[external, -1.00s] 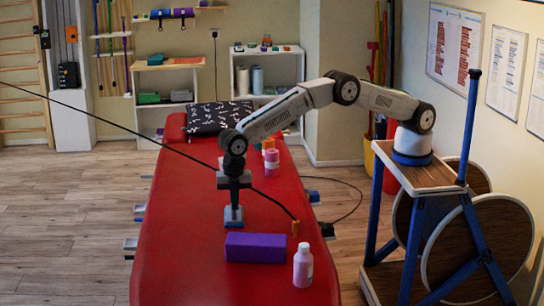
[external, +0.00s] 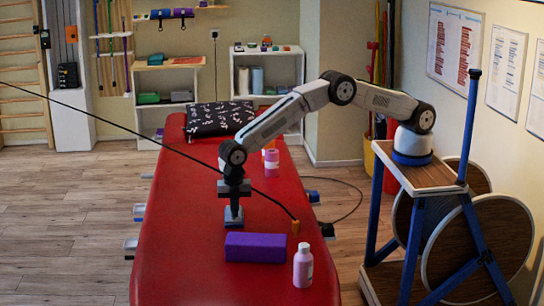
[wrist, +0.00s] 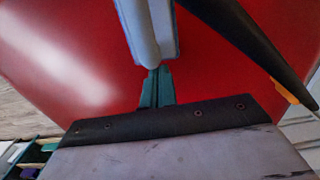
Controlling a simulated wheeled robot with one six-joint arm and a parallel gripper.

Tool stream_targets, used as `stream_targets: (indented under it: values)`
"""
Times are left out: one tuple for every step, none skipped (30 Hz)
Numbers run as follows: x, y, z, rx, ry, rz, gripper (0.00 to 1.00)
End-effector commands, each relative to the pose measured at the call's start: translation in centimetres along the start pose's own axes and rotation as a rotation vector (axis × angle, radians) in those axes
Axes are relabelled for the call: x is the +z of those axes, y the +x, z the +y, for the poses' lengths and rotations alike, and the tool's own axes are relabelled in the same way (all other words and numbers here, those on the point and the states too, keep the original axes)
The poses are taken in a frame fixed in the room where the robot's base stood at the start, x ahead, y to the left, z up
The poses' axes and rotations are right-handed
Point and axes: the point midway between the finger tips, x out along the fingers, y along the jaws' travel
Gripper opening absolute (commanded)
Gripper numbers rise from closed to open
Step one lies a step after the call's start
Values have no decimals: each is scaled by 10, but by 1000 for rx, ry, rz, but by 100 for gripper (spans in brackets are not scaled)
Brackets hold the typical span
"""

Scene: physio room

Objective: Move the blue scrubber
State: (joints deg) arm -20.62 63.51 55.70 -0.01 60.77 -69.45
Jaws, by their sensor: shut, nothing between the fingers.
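The blue scrubber (external: 233,217) is a small blue-grey piece on the red treatment table, directly below my gripper in the external view. In the wrist view it is a pale blue-grey shape (wrist: 148,30) at the top centre, just past the fingertips. My gripper (external: 234,204) points down over it with its dark fingers together. In the wrist view the teal fingers of my gripper (wrist: 158,72) are shut and empty, their tips at the scrubber's near end. I cannot tell whether they touch it.
A purple block (external: 255,247) and a pink bottle (external: 303,266) stand nearer on the table. A black cable (external: 150,142) crosses over the table to an orange tip (external: 295,228). The table's left side is clear.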

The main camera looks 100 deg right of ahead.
Motion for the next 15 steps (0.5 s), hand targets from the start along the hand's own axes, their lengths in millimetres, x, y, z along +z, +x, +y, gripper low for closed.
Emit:
stream_targets:
  values:
    - [6,0,0,0,3,0,0]
    - [11,0,1,-1,4,0,0]
    - [20,0,1,-2,5,-1,0]
    - [27,-1,1,-1,5,-1,0]
    - [35,-1,1,-1,6,0,0]
    - [47,-1,1,-1,7,0,0]
    - [57,0,1,-2,7,-1,0]
    - [66,-1,1,-1,7,-1,0]
    - [78,-1,1,-1,7,0,0]
    - [87,0,1,-1,7,0,0]
    - [96,0,0,-2,7,-1,0]
    - [108,0,0,-2,6,-1,0]
    - [117,0,1,-1,7,0,0]
    - [126,0,1,-1,7,0,0]
    - [138,0,0,0,7,0,0]
